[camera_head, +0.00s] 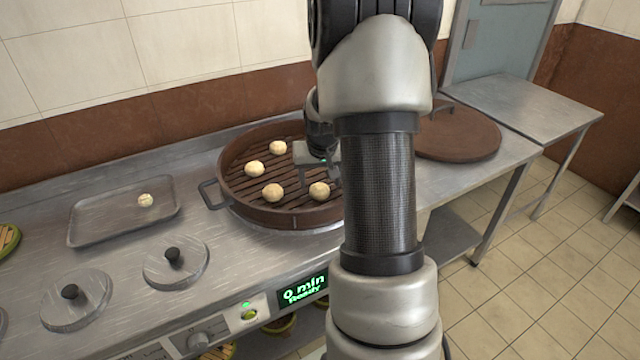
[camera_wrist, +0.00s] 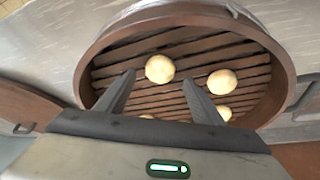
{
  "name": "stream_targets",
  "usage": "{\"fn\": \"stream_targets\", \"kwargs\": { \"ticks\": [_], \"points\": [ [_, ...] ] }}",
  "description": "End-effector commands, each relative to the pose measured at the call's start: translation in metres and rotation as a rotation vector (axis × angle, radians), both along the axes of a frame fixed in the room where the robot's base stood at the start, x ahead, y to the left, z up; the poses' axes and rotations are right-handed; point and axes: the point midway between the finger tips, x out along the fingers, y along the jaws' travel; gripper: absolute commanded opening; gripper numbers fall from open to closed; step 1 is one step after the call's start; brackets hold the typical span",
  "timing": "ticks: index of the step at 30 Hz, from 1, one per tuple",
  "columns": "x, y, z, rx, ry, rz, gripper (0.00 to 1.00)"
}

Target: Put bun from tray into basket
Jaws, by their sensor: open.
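A pale round bun (camera_head: 145,200) sits on the grey metal tray (camera_head: 88,229) at the left of the counter. The round brown steamer basket (camera_head: 232,205) stands right of the tray; several buns rest on its slatted floor, including a front-right bun (camera_head: 319,190). The basket's rim also shows in the wrist view (camera_wrist: 110,37). My gripper (camera_head: 326,176) is over the right part of the basket, partly hidden by my arm. In the wrist view its two fingers (camera_wrist: 158,80) are spread apart with nothing held between them, and a bun (camera_wrist: 160,69) appears beyond them.
A round brown lid (camera_head: 458,132) lies on the counter right of the basket. Two round metal pot lids with black knobs (camera_head: 173,255) are at the front left. A lit control panel (camera_head: 302,289) is on the counter's front. A side table (camera_head: 535,112) stands at the right.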

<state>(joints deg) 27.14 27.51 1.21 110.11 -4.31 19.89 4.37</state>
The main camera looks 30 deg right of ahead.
Motion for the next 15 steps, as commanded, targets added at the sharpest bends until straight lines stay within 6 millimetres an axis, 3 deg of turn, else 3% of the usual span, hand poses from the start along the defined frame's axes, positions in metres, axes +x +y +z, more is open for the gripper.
{"fn": "stream_targets", "kwargs": {
  "ticks": [1, 6, 15],
  "points": [
    [-0.004, 0.002, 0.016, -0.001, -0.003, 0.000, 0.61],
    [-0.016, 0.009, 0.046, -0.002, -0.002, 0.001, 0.61],
    [-0.026, 0.014, 0.069, 0.000, 0.001, 0.001, 0.61]
  ]
}}
